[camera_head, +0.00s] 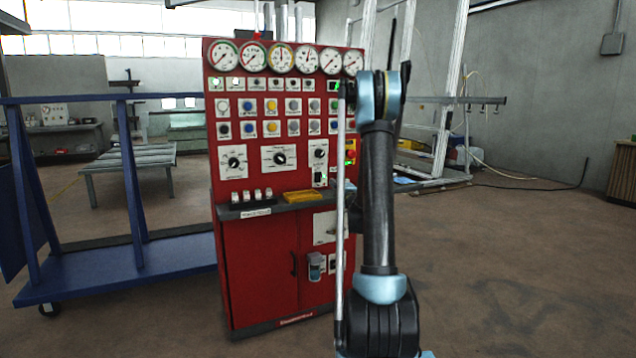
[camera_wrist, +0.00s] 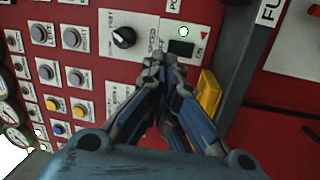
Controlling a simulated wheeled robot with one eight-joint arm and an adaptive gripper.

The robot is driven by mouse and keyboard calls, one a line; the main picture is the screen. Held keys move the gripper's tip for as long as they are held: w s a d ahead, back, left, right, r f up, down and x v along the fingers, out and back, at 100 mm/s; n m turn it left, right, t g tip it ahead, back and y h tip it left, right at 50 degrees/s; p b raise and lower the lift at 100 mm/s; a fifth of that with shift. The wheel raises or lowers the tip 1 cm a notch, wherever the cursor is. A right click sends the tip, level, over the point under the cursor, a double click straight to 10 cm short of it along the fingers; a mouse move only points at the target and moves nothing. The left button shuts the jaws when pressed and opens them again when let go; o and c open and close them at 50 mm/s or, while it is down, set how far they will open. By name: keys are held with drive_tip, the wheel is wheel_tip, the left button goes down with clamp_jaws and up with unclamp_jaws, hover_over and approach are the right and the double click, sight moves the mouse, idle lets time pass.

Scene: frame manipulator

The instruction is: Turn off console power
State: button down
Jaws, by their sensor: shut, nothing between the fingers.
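The red console (camera_head: 262,245) stands upright, with gauges, buttons and knobs on its upper face. In the wrist view, a white panel (camera_wrist: 205,33) carries a lit green light (camera_wrist: 183,31) and a dark rocker-like switch (camera_wrist: 181,48). What looks like the same panel shows in the head view (camera_head: 320,177), below a black knob. My gripper (camera_wrist: 153,66) is shut and empty, its fingertips just beside the panel, near the dark switch. Whether they touch the console, I cannot tell. In the head view my arm hides the gripper.
A black rotary knob (camera_wrist: 124,37) is close to the fingertips. A yellow tray-like piece (camera_head: 303,196) lies on the console ledge. A blue cart (camera_head: 120,278) stands to the left. The floor at right is clear.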

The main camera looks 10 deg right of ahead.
sight(316, 175)
drive_tip(key=shift+w+a+f+n+g+y, duration=0.15)
drive_tip(key=shift+a+f+n+y, duration=0.1)
drive_tip(key=shift+f+n+y, duration=0.25)
drive_tip(key=shift+w+a+f+n+g+y, duration=0.15)
drive_tip(key=shift+a+f+n, duration=0.15)
drive_tip(key=shift+f, duration=0.25)
drive_tip(key=shift+w+a+f+n+y, duration=0.15)
drive_tip(key=shift+a+f+n+y, duration=0.1)
drive_tip(key=shift+f+n+y, duration=0.25)
drive_tip(key=x, duration=1.4)
drive_tip(key=shift+d+f, duration=0.1)
drive_tip(key=shift+w, duration=0.1)
drive_tip(key=shift+w+r, duration=0.2)
drive_tip(key=shift+w, duration=0.1)
drive_tip(key=shift+s, duration=0.5)
drive_tip(key=s+d+r, duration=0.1)
drive_tip(key=s+d, duration=0.3)
drive_tip(key=s, duration=0.8)
drive_tip(key=shift+r, duration=0.4)
